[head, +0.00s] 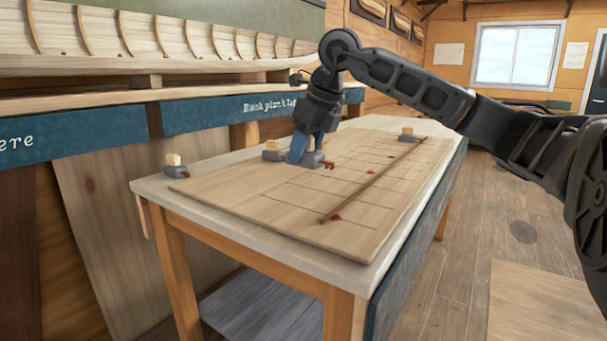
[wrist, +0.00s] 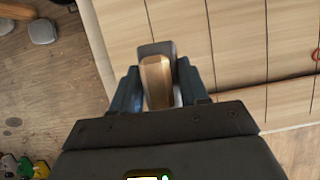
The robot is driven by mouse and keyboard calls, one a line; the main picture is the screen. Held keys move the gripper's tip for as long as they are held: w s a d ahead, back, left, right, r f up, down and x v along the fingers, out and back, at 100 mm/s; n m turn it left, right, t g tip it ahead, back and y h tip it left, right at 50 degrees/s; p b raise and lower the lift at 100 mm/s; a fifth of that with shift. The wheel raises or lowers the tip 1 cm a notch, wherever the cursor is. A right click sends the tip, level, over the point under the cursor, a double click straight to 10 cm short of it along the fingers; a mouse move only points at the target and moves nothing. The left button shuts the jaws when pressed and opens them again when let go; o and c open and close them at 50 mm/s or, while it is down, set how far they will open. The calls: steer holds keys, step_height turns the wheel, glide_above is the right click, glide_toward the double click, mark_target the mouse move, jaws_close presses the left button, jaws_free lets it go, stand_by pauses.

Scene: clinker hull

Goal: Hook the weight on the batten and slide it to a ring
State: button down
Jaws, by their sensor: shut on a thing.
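My gripper (head: 303,158) is shut on the wooden top of a grey weight (head: 316,160), low over the board. In the wrist view the blue fingers stand on both sides of the wooden top of this held weight (wrist: 158,80). A small red part shows at the weight's right side in the head view. I cannot tell whether the weight touches the board. The thin brown batten (head: 372,182) lies along the board to the right, apart from the held weight. A red ring mark (head: 336,217) shows beside its near end.
The lined board (head: 240,205) lies on a pale table (head: 150,184). Other grey weights with wooden tops stand at the left corner (head: 175,166), just left of my gripper (head: 271,152), and by the batten's far end (head: 407,135). The board's near part is clear. A boat hull (head: 150,45) stands behind.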

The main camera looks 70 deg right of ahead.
steer(key=shift+s+a+f+n+b, duration=0.3)
steer(key=shift+s+a+f+b, duration=0.15)
steer(key=shift+a, duration=0.25)
steer(key=shift+f+b, duration=1.35)
steer(key=shift+f, duration=2.25)
steer(key=shift+b, duration=0.45)
steer(key=shift+f+b, duration=0.55)
steer(key=shift+b, duration=0.25)
steer(key=shift+s, duration=0.15)
steer(key=shift+s+b, duration=0.35)
steer(key=shift+b, duration=0.15)
steer(key=shift+f+b, duration=0.15)
steer(key=shift+b, duration=0.75)
